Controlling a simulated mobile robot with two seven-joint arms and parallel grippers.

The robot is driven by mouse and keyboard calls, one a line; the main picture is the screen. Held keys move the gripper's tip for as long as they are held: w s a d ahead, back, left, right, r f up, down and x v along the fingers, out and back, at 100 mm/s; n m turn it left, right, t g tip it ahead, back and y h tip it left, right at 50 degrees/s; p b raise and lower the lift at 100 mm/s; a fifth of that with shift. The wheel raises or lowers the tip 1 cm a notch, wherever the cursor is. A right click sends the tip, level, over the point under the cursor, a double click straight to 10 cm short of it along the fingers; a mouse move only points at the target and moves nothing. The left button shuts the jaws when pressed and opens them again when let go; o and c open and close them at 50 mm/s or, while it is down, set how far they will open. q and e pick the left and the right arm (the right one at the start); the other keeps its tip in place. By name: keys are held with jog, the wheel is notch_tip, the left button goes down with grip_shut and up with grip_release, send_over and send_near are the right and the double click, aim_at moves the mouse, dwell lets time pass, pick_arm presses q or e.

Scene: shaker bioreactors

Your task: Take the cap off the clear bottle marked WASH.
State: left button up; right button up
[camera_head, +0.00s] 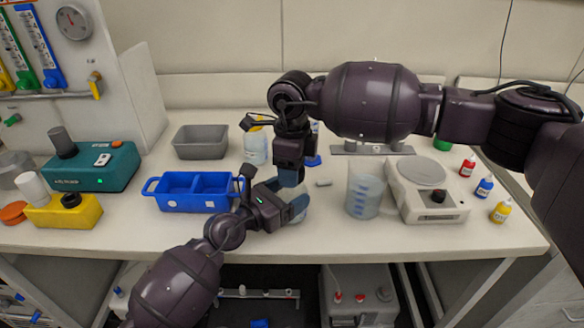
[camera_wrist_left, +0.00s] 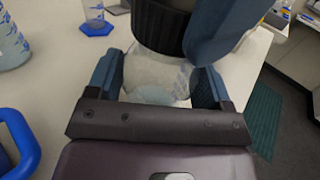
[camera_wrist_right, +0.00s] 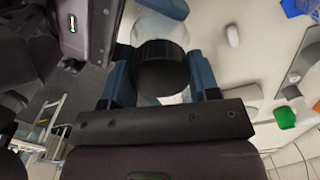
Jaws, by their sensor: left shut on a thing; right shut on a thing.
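A clear bottle (camera_wrist_left: 158,75) stands between the fingers of my left gripper (camera_wrist_left: 160,92) in the left wrist view. No WASH lettering shows from here. A black ribbed cap (camera_wrist_right: 161,68) is between the fingers of my right gripper (camera_wrist_right: 160,80). The cap is at the bottle's top; I cannot tell whether it is loosened. In the head view, my left gripper (camera_head: 286,205) comes from the front left and is shut on the bottle's body. My right gripper (camera_head: 291,176) points down over it, shut on the cap, and the two grippers hide most of the bottle.
A blue divided tray (camera_head: 192,205) is left of the grippers and a beaker (camera_head: 364,192) and a white scale (camera_head: 432,205) are right. Another bottle with liquid (camera_head: 256,150) and a grey bin (camera_head: 200,148) stand behind. The front table strip is fairly clear.

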jog(key=shift+r, duration=0.75)
dwell(0.4)
jog(key=shift+r, duration=0.35)
jog(key=shift+r, duration=2)
pick_arm(q)
jog(key=o, duration=1.7)
